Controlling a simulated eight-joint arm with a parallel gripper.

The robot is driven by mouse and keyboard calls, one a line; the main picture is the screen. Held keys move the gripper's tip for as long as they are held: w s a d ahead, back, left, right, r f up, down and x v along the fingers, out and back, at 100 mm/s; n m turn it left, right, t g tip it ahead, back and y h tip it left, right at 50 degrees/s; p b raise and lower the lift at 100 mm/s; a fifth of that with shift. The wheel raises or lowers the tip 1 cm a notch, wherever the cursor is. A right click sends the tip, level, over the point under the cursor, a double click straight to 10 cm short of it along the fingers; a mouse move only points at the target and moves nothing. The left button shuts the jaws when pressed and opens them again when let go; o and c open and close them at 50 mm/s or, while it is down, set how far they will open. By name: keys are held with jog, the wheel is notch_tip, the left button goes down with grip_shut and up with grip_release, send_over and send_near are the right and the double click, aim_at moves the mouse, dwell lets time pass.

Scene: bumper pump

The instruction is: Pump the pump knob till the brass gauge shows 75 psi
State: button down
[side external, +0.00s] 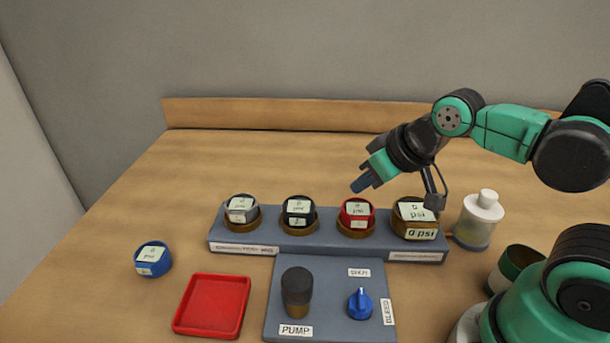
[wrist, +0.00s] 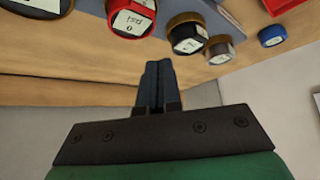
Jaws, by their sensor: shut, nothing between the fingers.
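The pump knob (side external: 297,292) is a black-topped cylinder with a brown lower part, upright on the grey panel behind the PUMP label (side external: 295,331). The brass gauge (side external: 415,217) sits at the right end of the grey rack, and its label reads 0 psi. Its edge also shows at the top left of the wrist view (wrist: 38,6). My gripper (side external: 364,184) is shut and empty, in the air above and behind the rack, near the red gauge. Its closed fingers show in the wrist view (wrist: 155,85). The pump knob is not visible in the wrist view.
The rack (side external: 285,239) also holds silver (side external: 241,211), black (side external: 298,212) and red (side external: 356,213) gauges. A blue gauge (side external: 153,259) and red tray (side external: 211,305) lie left. A blue bleed knob (side external: 360,304) is right of the pump.

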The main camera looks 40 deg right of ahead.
dwell(0.4)
jog(key=s+a+r+m+y, duration=0.1)
jog(key=a+r+m, duration=0.1)
jog(key=a, duration=0.5)
jog(key=s+a+r+m+t+y, duration=0.1)
jog(key=a+r+m+y, duration=0.1)
jog(key=a, duration=0.5)
jog(key=shift+s+r+m, duration=0.3)
jog(key=shift+r+m, duration=0.1)
jog(key=shift+r, duration=0.15)
jog(key=shift+f, duration=0.15)
send_over(302, 282)
notch_tip(302, 282, down, 7)
jog(key=shift+f, duration=0.75)
dwell(1.0)
jog(key=shift+f, duration=0.4)
